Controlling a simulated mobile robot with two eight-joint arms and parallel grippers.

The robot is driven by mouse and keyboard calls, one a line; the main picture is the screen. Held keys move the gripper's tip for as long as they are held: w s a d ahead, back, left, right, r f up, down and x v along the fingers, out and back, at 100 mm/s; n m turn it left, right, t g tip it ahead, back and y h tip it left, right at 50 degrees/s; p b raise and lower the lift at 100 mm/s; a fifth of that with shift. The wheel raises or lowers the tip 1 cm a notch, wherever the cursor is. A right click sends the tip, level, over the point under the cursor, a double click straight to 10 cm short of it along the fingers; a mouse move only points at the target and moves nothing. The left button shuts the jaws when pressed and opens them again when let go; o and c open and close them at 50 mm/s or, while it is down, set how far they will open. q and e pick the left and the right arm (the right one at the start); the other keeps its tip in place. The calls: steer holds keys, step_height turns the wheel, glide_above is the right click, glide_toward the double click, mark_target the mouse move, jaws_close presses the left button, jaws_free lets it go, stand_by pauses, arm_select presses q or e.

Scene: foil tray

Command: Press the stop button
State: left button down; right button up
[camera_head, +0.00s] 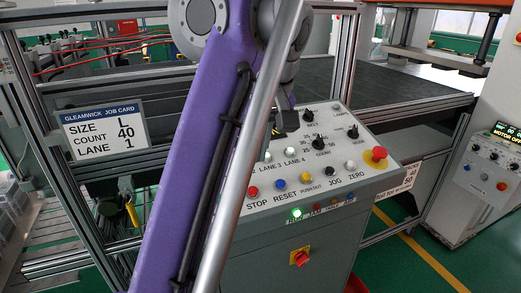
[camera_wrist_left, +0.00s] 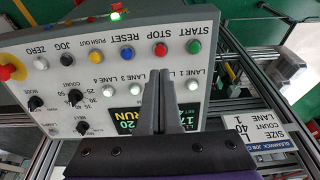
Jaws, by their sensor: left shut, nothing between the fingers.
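The stop button is a red round button (camera_head: 253,191) at the left of the front button row on the grey sloped control panel (camera_head: 375,176). STOP is printed beside it. In the left wrist view the same red button (camera_wrist_left: 161,49) shows upside down between a green START button (camera_wrist_left: 194,46) and a blue RESET button (camera_wrist_left: 127,51). My left gripper (camera_wrist_left: 158,73) is shut and empty. Its tips appear just short of the red button in that view; contact cannot be told. In the head view my purple arm hides part of the panel, and a dark part of the gripper (camera_head: 285,121) shows beside it.
A red emergency knob on a yellow base (camera_head: 376,157) stands at the panel's right. Black dials (camera_head: 318,142) and white lane buttons (camera_wrist_left: 137,87) lie near the gripper. A green lamp (camera_head: 297,214) is lit on the front. A display (camera_wrist_left: 133,117) reads RUN. A job card (camera_head: 103,127) hangs left.

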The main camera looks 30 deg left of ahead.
mark_target(253, 190)
arm_select(q)
steer(key=b+x, duration=0.2)
steer(key=x, duration=0.6)
steer(key=shift+f, duration=0.25)
steer(key=shift+a+f+b, duration=0.15)
steer(key=shift+f+b, duration=0.2)
steer(key=shift+f, duration=0.15)
arm_select(e)
steer(key=shift+s+f, duration=0.35)
steer(key=shift+f, duration=0.5)
steer(key=shift+s+f, duration=0.4)
steer(key=shift+f, duration=0.4)
steer(key=shift+s+f, duration=0.35)
steer(key=shift+f, duration=0.5)
arm_select(q)
steer(key=shift+w+f, duration=0.1)
